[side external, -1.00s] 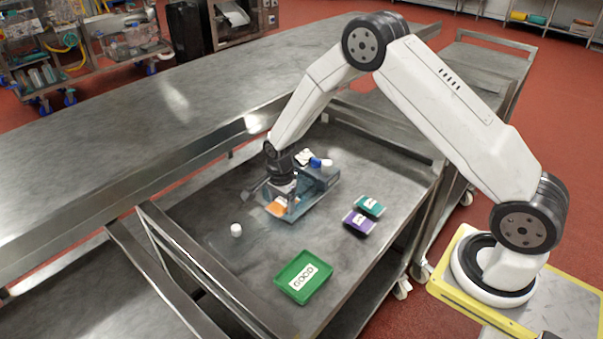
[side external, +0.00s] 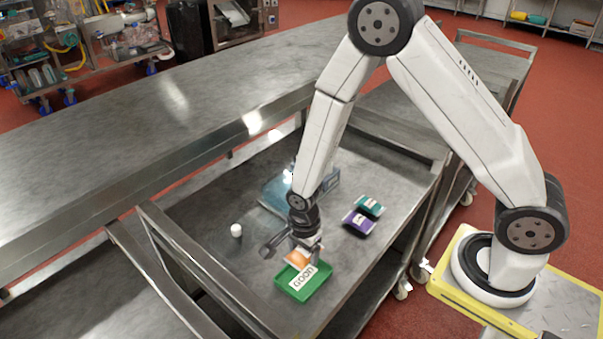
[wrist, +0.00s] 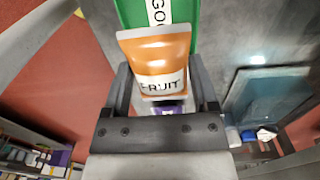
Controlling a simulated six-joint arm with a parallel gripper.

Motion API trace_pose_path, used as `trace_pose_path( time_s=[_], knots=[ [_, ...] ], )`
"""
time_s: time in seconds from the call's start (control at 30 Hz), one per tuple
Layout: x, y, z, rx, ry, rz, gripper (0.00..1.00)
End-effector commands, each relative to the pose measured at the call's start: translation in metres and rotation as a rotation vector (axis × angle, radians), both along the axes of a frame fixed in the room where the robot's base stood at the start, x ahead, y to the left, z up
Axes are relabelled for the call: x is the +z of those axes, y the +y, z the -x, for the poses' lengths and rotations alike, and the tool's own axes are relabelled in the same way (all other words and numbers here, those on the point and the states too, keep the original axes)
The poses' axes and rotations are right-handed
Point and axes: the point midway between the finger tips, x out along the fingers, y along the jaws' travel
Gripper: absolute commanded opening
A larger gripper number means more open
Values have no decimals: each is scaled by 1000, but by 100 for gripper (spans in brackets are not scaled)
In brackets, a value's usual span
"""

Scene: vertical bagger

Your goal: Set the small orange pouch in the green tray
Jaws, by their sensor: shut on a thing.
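The small orange pouch (wrist: 155,60), with a white label reading "FRUIT", is between the fingers of my gripper (wrist: 165,85). My gripper (side external: 297,252) is shut on it; in the side view the pouch (side external: 297,258) shows just below the fingers. The green tray (side external: 290,290), with a white "GOOD" label, is on the metal cart top. The pouch is over the tray's far part and hides some of it; I cannot tell whether it touches the tray floor. In the wrist view the tray (wrist: 188,12) shows behind the pouch.
A purple pouch (side external: 357,222) and a teal pouch (side external: 370,206) lie to the right on the cart. A white cap (side external: 236,230) stands to the left. A clear bluish bin (side external: 272,198) is behind my arm. Raised metal rails (side external: 190,262) border the cart.

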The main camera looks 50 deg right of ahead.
Motion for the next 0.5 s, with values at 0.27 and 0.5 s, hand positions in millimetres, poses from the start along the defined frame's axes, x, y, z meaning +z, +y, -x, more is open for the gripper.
trace_pose_path(
  time_s=[0.27,0.5],
  knots=[
    [-13,0,0,0,1,0,9],
    [-36,0,0,0,2,0,9]
  ],
)
